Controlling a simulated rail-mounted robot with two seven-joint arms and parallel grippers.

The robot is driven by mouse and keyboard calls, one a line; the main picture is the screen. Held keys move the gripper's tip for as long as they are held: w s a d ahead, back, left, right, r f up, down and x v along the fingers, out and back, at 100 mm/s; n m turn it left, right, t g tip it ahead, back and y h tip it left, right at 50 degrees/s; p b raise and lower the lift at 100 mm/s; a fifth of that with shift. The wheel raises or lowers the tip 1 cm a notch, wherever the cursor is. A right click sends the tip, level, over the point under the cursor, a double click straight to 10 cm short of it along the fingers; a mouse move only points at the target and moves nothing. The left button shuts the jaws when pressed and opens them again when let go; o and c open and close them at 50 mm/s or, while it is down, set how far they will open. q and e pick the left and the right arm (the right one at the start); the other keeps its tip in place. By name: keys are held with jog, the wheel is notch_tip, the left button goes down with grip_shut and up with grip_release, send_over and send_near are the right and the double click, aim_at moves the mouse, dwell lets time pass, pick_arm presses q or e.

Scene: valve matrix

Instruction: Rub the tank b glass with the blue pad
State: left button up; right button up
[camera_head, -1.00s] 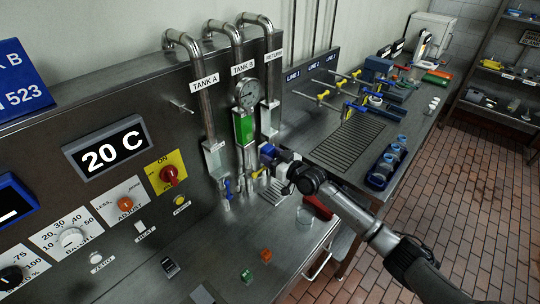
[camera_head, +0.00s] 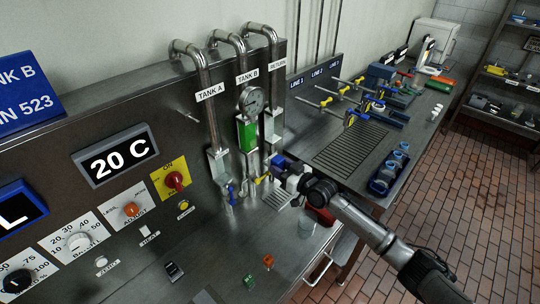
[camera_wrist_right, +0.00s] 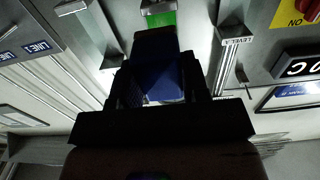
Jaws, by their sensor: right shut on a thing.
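The tank B glass (camera_head: 248,133), a green-filled sight glass, stands upright on the pipe under the TANK B label and round gauge. Its green also shows at the top of the right wrist view (camera_wrist_right: 160,18). My right gripper (camera_head: 283,169) is shut on the blue pad (camera_head: 277,160), to the right of the glass and lower in the head view. In the wrist view the pad (camera_wrist_right: 157,80) sits between the dark fingers, pointing toward the glass. The pad appears apart from the glass; the exact gap is hard to tell. My left gripper is not in view.
A yellow-handled valve (camera_head: 262,178) sits close to the right gripper. A blue valve handle (camera_head: 231,192) is under tank A. A clear beaker (camera_head: 306,228) and a red object (camera_head: 322,214) stand on the bench below the arm. The bench front is mostly clear.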

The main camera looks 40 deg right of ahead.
jog(key=shift+w, duration=0.1)
jog(key=shift+w+a+f+b, duration=0.1)
jog(key=shift+w+f+b, duration=0.05)
jog(key=shift+w+b, duration=0.4)
jog(key=w+b, duration=0.2)
jog(key=w, duration=0.1)
jog(key=w+b, duration=0.2)
jog(key=shift+w+a, duration=0.2)
jog(key=shift+a, duration=0.15)
jog(key=shift+w+b, duration=0.4)
jog(key=shift+b, duration=0.05)
jog(key=shift+w+a+b, duration=0.15)
jog(key=shift+w+b, duration=0.45)
jog(key=shift+b, duration=0.05)
jog(key=shift+r, duration=0.2)
